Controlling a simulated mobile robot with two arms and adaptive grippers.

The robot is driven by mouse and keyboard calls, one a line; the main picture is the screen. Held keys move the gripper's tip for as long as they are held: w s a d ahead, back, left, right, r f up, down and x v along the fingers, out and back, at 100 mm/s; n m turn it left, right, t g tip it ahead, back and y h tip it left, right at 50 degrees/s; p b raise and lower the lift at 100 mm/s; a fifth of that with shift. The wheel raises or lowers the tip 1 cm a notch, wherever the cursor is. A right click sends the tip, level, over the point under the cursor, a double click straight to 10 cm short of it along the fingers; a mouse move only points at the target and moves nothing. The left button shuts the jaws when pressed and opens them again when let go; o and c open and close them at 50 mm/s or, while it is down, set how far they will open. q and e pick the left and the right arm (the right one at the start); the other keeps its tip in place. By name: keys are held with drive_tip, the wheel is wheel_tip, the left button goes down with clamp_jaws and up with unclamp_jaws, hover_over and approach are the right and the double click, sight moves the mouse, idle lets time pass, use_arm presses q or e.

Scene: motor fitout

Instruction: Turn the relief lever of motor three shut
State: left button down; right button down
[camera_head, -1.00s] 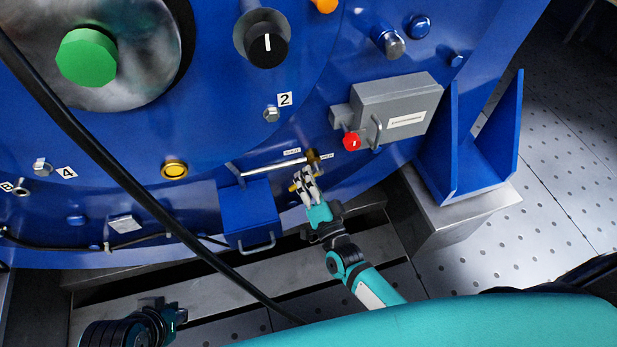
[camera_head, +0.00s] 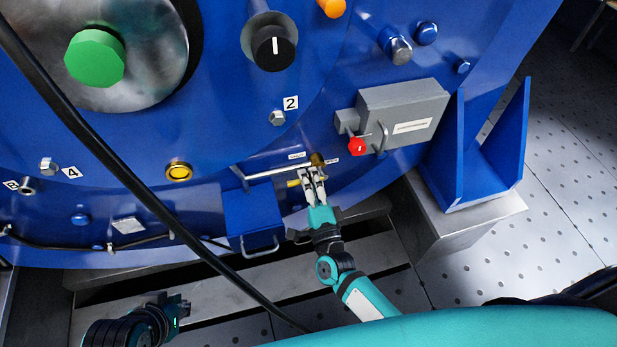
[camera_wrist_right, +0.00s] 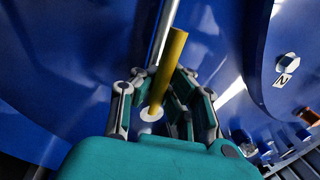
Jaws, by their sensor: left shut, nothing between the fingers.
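The yellow lever (camera_head: 293,184) sits low on the blue motor housing, below a brass fitting (camera_head: 317,159) at the right end of a thin metal pipe. In the head view my right gripper (camera_head: 313,173) is at the lever, its fingers partly covering it. In the right wrist view the yellow lever (camera_wrist_right: 172,65) runs between the fingers of my right gripper (camera_wrist_right: 163,76). Whether they press on it I cannot tell. My left gripper (camera_head: 180,308) is shut and empty, low at the left, away from the lever.
A grey box (camera_head: 403,112) with a red knob (camera_head: 357,146) is up and right of the lever. A blue box (camera_head: 252,215) with a handle is left of it. A black cable (camera_head: 120,180) crosses the view. Number plates 2 (camera_head: 291,103) and 4 (camera_head: 72,172) show.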

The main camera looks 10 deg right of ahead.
drive_tip(key=shift+s+f, duration=0.2)
drive_tip(key=shift+f, duration=0.1)
drive_tip(key=c, duration=1.6)
unclamp_jaws()
drive_tip(key=shift+s+r, duration=0.1)
drive_tip(key=shift+o, duration=1.4)
drive_tip(key=shift+r, duration=0.1)
drive_tip(key=s+f, duration=0.2)
drive_tip(key=s, duration=0.9)
drive_tip(key=shift+s+d+f, duration=0.15)
drive_tip(key=shift+s+d, duration=0.05)
drive_tip(key=shift+s, duration=0.1)
